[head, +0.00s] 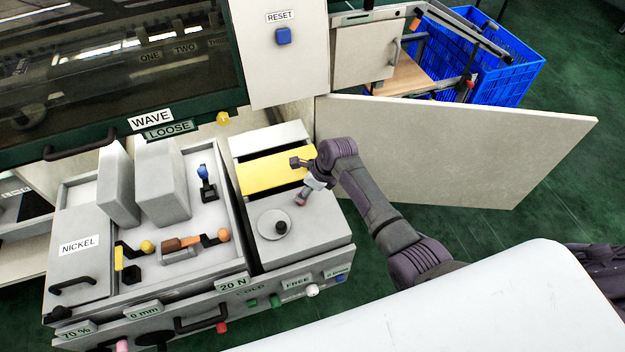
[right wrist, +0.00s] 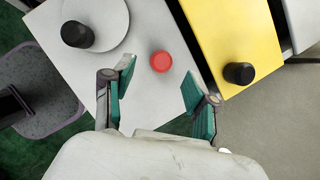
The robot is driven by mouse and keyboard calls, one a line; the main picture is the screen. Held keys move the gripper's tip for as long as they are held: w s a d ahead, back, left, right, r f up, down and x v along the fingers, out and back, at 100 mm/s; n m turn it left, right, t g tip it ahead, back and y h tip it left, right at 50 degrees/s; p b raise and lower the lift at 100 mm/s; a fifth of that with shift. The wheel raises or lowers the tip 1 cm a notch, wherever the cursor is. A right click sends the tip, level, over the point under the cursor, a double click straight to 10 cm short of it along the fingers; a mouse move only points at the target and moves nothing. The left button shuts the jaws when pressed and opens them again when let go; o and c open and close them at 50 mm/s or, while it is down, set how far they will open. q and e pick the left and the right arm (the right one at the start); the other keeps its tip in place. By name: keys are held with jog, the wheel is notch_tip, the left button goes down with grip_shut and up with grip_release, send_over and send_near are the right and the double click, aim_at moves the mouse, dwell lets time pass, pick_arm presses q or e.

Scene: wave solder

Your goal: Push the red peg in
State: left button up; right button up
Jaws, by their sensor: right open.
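A round red peg (right wrist: 161,61) shows from above in the right wrist view, on a pale grey top between a white disc and a yellow panel. In the head view its spot is mostly covered by my right gripper (head: 303,194), with a little red at the fingertips. My right gripper also shows in the right wrist view (right wrist: 158,74), open, its teal-padded fingers on either side of the peg and apart from it. How far the peg stands up is not clear. A second red knob (head: 222,327) is on the front of the machine. My left gripper is not in view.
The white disc (head: 263,225) with a black knob (right wrist: 77,34) is left of the peg. The yellow panel (head: 258,177) bears another black knob (right wrist: 239,72). An open pale door (head: 450,150) stands behind my right arm. A blue crate (head: 510,80) is beyond it.

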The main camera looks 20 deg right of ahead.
jog(key=shift+v, duration=2.75)
jog(key=shift+a, duration=0.1)
